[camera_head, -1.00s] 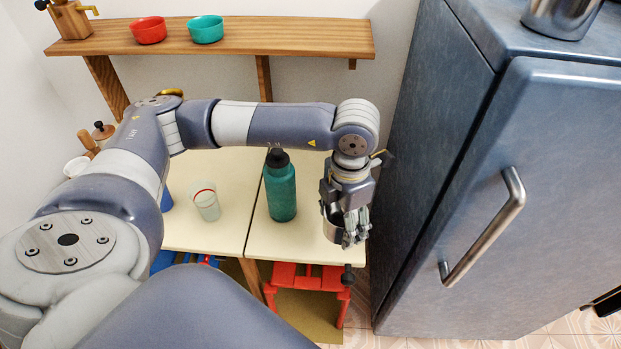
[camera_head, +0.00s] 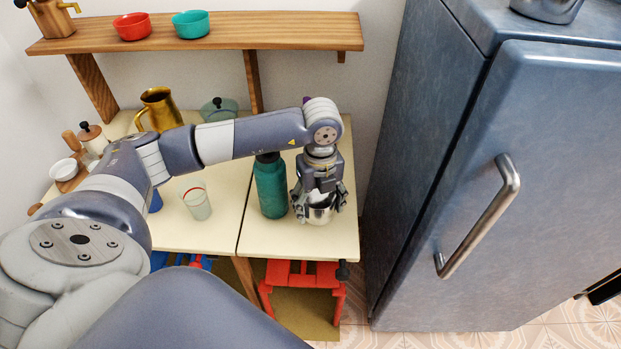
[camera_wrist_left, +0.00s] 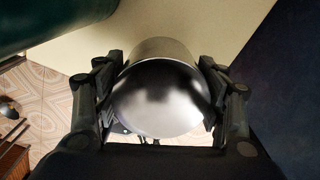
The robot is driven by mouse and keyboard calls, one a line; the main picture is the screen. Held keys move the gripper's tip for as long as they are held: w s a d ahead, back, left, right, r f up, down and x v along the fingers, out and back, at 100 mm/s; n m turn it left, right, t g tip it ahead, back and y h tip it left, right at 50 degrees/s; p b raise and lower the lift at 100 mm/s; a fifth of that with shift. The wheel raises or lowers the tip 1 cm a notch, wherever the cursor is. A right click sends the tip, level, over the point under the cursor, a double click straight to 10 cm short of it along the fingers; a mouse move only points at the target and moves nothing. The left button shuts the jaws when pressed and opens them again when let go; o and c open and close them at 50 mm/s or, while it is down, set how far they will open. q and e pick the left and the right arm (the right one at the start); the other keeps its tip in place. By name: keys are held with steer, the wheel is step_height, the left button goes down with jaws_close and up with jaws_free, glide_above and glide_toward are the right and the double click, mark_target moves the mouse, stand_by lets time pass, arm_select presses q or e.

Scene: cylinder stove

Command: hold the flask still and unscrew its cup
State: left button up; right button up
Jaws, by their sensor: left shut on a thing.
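The teal flask (camera_head: 271,190) stands upright on the table, with its dark top partly behind my left arm. My left gripper (camera_head: 319,203) points down just to the right of the flask and is shut on a shiny steel cup (camera_head: 320,215). The cup is apart from the flask, low over or on the tabletop; I cannot tell whether it touches. In the left wrist view the cup's rounded steel surface (camera_wrist_left: 160,95) sits between both fingers, and the flask (camera_wrist_left: 50,22) shows at upper left. My right gripper is not in view.
A clear cup with a red line (camera_head: 195,200) stands left of the flask. A brass jug (camera_head: 159,109) and a lidded bowl (camera_head: 219,110) stand behind. The blue-grey fridge (camera_head: 450,180) bounds the right side. A shelf (camera_head: 250,34) runs above; a red stool (camera_head: 300,275) is below.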

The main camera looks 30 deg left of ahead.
arm_select(q)
steer(key=w+a, duration=0.4)
steer(key=w, duration=0.1)
steer(key=w+a+f+p, duration=0.1)
steer(key=w+a, duration=0.2)
steer(key=shift+w, duration=0.15)
steer(key=shift+f+p, duration=0.4)
steer(key=shift+f, duration=1.4)
steer(key=shift+f, duration=0.1)
steer(key=o, duration=1.2)
steer(key=shift+r, duration=0.2)
step_height(320, 180, up, 12)
steer(key=shift+f+b, duration=0.1)
steer(key=shift+b, duration=0.65)
